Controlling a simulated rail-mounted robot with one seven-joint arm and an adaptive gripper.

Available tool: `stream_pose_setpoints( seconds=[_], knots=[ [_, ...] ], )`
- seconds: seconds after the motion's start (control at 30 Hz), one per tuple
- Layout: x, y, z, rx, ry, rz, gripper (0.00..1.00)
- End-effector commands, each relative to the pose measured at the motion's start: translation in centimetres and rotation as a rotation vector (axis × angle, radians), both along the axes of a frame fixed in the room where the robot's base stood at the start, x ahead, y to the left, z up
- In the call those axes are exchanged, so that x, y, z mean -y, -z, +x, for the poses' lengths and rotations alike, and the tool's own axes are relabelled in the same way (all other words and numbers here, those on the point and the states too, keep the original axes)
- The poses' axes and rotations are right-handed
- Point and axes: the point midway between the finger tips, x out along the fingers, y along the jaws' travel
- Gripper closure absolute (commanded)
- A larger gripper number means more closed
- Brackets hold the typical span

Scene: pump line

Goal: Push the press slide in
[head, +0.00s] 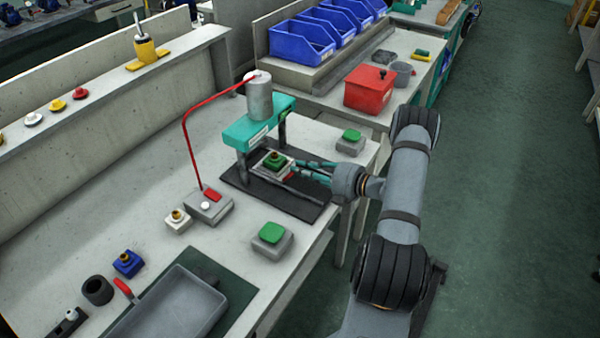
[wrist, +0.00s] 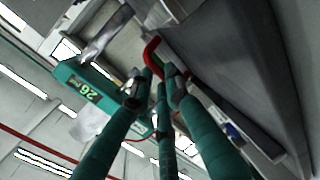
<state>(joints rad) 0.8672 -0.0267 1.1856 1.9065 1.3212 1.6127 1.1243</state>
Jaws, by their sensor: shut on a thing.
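The press (head: 258,122) stands on the bench with a teal crossbeam and a grey cylinder on top. Its teal beam (wrist: 82,86) also shows at left in the wrist view. The press slide (head: 262,170) is a light plate low between the posts, with a green part with a brass top (head: 275,161) on it. My gripper (head: 297,169) is at the slide's right end, low over the dark base plate, its teal fingers closed together. The wrist view shows my fingers (wrist: 160,82) near a red curved piece (wrist: 151,54). The exact contact is hidden.
Green-topped grey boxes stand behind (head: 350,142) and in front (head: 271,236) of the base plate. A grey control box (head: 209,207) with a red cable is at left. A grey tray (head: 172,305) lies in front. A red bin (head: 370,88) stands on the bench beyond.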

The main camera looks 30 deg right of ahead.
Motion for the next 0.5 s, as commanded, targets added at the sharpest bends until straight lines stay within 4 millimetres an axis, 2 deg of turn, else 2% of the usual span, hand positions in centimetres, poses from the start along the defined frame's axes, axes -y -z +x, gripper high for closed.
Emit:
stream_pose_setpoints(
  seconds=[0.07, 0.1, 0.4, 0.5],
  knots=[
    [-0.03, 0.0, -0.03, 0.0, -0.001, 0.0, 1.0],
    [-0.03, 0.0, -0.04, -0.001, -0.001, 0.001, 0.84],
    [-0.01, 0.0, -0.04, 0.0, -0.001, 0.0, 0.66],
    [-0.01, 0.0, -0.04, 0.0, -0.001, 0.0, 0.65]
  ],
)
